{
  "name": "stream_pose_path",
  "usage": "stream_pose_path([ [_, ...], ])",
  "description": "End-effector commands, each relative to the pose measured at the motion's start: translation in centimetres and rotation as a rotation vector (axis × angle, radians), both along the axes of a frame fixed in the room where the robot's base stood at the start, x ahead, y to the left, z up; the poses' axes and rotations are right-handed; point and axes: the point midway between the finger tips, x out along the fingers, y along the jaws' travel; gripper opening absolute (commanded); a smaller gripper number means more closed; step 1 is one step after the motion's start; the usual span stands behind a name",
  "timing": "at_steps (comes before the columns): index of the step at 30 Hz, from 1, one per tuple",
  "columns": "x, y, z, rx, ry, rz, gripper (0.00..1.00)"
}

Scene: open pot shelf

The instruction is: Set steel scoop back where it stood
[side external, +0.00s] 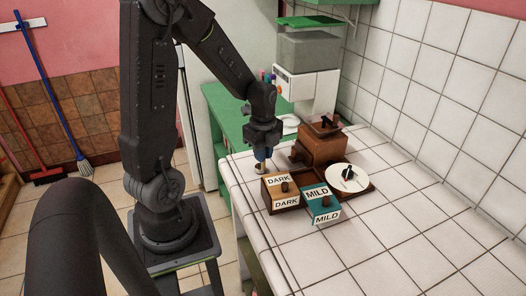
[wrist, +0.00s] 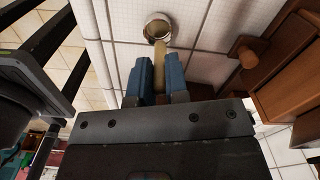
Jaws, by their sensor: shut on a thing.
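In the wrist view the steel scoop (wrist: 157,27) shows its round bowl with a metal rim and a pale handle (wrist: 162,62). My gripper (wrist: 160,72) has its two blue fingers shut around the handle, with the bowl reaching out past the fingertips. In the side view my gripper (side external: 262,157) points down near the counter's left edge, just behind the DARK box. The scoop's bowl (side external: 259,168) shows small and low beneath it. I cannot tell whether the scoop touches the counter.
The DARK box (side external: 286,202) and the teal MILD box (side external: 322,216) stand in front. A wooden grinder (side external: 322,144) stands to the right, and a round white dial (side external: 348,177) lies on a brown board (side external: 364,189). The tiled counter (side external: 420,215) is clear at front right.

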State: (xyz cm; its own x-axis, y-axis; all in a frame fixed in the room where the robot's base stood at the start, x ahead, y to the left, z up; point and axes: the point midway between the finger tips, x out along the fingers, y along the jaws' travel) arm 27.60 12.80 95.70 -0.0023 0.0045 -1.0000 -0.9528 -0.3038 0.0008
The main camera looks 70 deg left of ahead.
Motion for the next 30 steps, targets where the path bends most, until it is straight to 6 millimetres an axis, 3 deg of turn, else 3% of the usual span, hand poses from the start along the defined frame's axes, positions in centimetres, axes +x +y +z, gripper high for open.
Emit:
stream_pose_path([
  [5, 0.0, 0.0, -0.3, 0.000, 0.000, 0.000, 0.00],
  [6, 0.0, 0.0, -0.3, 0.000, -0.001, 0.000, 0.17],
  [15, 0.0, 0.0, -0.2, 0.000, -0.001, 0.000, 0.44],
  [23, 0.0, 0.0, 0.0, 0.000, -0.001, 0.000, 0.44],
  [30, 0.1, 0.0, 1.7, 0.002, -0.004, 0.000, 0.44],
])
